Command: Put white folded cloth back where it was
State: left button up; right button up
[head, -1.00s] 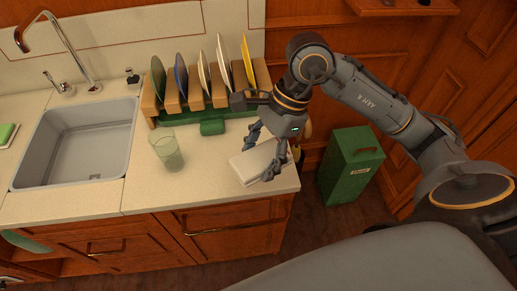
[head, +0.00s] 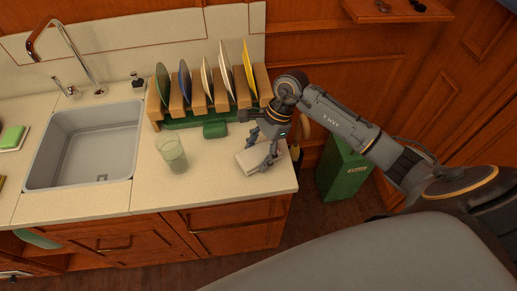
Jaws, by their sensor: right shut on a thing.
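The white folded cloth (head: 256,161) is at the right end of the pale countertop, near its front right corner. My right gripper (head: 264,154) reaches down from the right and is shut on the cloth, with its fingers over the cloth's right part. I cannot tell whether the cloth touches the counter or is held just above it. My left gripper is not in view.
A greenish glass (head: 171,153) stands left of the cloth. A wooden plate rack (head: 201,119) with several upright plates stands behind, with a green object (head: 215,130) before it. The sink (head: 87,146) is at left. A green bin (head: 343,168) stands right of the counter.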

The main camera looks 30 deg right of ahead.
jog(key=shift+f, duration=0.15)
jog(key=o, duration=1)
jog(key=shift+r, duration=0.25)
jog(key=shift+w+d+r, duration=0.15)
jog(key=shift+d+r, duration=0.1)
jog(key=shift+r, duration=0.05)
jog(key=b+v, duration=0.2)
jog(key=v, duration=0.9)
jog(key=shift+r+b, duration=0.1)
jog(key=shift+b, duration=0.25)
jog(key=shift+s, duration=0.25)
